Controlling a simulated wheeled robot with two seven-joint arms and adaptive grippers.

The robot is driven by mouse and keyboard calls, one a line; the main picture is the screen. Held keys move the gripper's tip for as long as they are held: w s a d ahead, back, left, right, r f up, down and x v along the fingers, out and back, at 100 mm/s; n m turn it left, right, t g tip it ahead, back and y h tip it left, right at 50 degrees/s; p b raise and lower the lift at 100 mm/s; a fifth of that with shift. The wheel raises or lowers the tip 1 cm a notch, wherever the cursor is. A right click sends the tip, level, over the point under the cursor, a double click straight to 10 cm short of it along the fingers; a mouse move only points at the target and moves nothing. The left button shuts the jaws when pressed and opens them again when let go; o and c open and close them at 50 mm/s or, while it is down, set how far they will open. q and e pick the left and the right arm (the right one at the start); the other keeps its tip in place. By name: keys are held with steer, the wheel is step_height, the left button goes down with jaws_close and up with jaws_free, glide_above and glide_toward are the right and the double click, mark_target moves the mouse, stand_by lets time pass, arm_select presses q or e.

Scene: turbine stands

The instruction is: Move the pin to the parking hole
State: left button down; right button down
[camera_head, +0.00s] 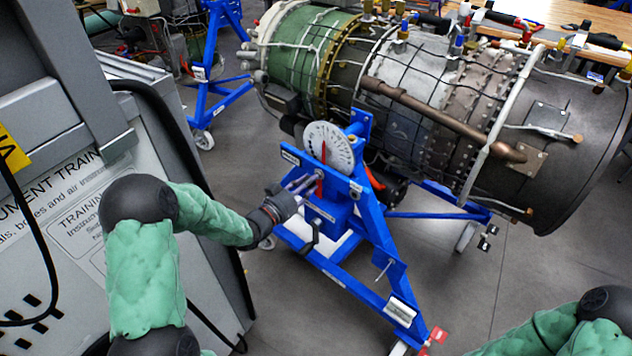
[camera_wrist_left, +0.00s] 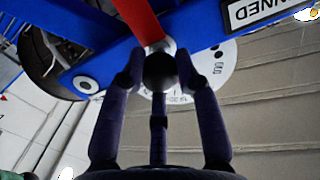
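The blue stand (camera_head: 340,262) carries a white graduated dial (camera_head: 341,140) and a red lever (camera_head: 322,160). My left gripper (camera_head: 305,183) is at the lever's lower end. In the left wrist view, the pin's round black knob (camera_wrist_left: 160,72) sits between my left fingertips (camera_wrist_left: 160,66), which appear to touch it on both sides. A grey collar shows just behind the knob, beside the red lever (camera_wrist_left: 138,20). The pin's shaft is hidden. A light-ringed round hole (camera_wrist_left: 87,85) shows on the blue bar; I cannot tell whether it is the parking hole. My right gripper is out of view.
A large turbine engine (camera_head: 450,100) lies on the stand behind the dial. A grey cabinet (camera_head: 100,190) with printed text stands close to my left arm. Grey floor (camera_head: 540,275) is open at the right. Another blue stand (camera_head: 215,75) is at the back left.

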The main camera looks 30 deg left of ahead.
arm_select(q)
steer(key=shift+s, duration=0.1)
stand_by(0.3)
steer(key=shift+s+a, duration=0.15)
steer(key=shift+s, duration=0.15)
steer(key=shift+s, duration=0.25)
steer(key=v, duration=0.7)
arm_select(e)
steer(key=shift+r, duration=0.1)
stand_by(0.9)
